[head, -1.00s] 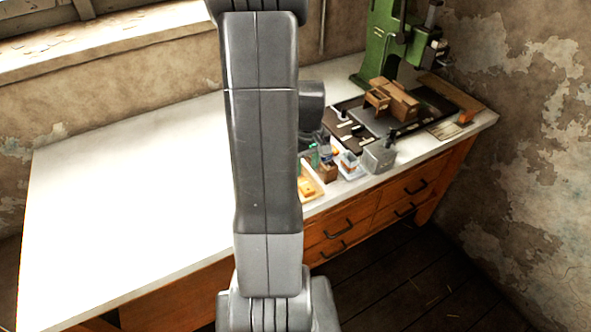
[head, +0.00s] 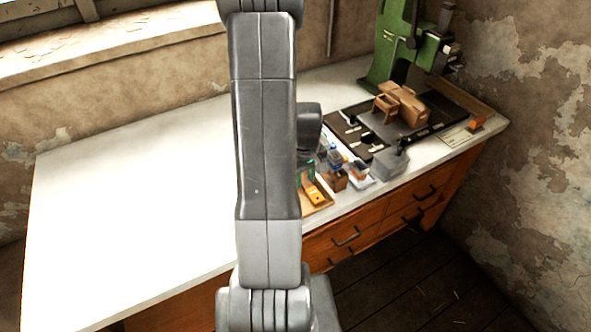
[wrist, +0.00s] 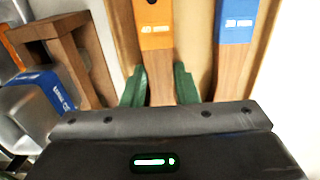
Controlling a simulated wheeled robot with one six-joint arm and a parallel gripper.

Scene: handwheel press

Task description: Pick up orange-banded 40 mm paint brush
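The orange-banded brush (wrist: 155,27) lies in a light wooden tray (wrist: 197,50) in the wrist view, its bare wood handle running down toward my gripper. My gripper (wrist: 160,82) has its two green fingers on either side of that handle. The fingers are apart; I cannot tell whether they touch the wood. A blue-banded brush (wrist: 236,24) lies to its right. In the head view an orange piece (head: 314,193) shows in the tray (head: 320,207) beside my arm, which hides the tray's left part.
A brown wooden block (wrist: 68,45) and a blue-labelled grey object (wrist: 40,92) stand close left of my gripper. The bench's left side (head: 130,200) is clear.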

